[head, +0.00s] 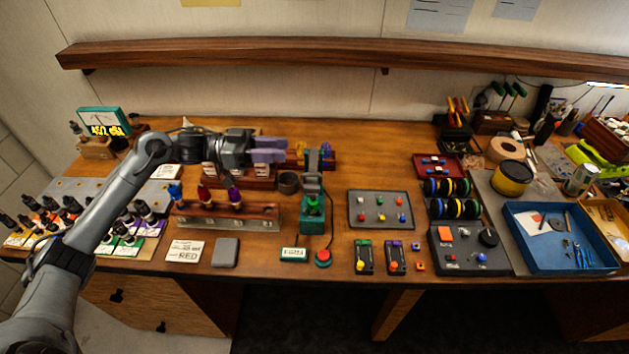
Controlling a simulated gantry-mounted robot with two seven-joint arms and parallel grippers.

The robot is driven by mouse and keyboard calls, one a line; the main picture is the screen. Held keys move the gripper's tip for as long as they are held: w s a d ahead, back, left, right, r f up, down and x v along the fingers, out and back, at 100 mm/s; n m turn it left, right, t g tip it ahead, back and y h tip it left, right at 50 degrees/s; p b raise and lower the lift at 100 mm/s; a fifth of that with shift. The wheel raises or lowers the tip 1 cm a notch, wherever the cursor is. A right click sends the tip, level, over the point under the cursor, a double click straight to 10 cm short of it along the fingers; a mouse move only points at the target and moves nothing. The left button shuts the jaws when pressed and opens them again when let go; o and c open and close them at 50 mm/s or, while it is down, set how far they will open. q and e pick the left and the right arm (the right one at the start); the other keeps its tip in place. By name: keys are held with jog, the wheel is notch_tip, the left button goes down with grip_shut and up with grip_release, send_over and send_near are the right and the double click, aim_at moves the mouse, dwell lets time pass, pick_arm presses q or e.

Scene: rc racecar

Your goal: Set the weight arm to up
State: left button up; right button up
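A green-based device (313,212) stands near the table's middle. A grey upright part (312,166), which may be the weight arm, rises at its back; I cannot tell its setting for sure. My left gripper (286,150) reaches in from the left and hangs above the table, left of the grey part and apart from it in the picture. Its purple fingers lie close together and point right; I cannot tell whether a gap is between them. No object shows in them. My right gripper is not in view.
A wooden rack (228,214) with coloured bottles stands left of the device. A round dark cup (288,183) is just behind left. A red button (323,257) is in front. A grey tray (380,210) lies to the right. A shelf (330,54) spans the wall above.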

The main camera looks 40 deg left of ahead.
pick_arm(q)
jog(key=p, duration=0.1)
send_near(309, 174)
jog(key=x, duration=0.2)
jog(key=p+x, duration=0.1)
jog(key=x, duration=0.5)
jog(key=shift+w+f+p, duration=0.15)
jog(key=shift+w+p, duration=0.05)
jog(key=shift+p, duration=0.15)
jog(key=shift+x, duration=0.85)
jog(key=shift+f, duration=0.15)
jog(key=shift+c, duration=0.5)
grip_shut()
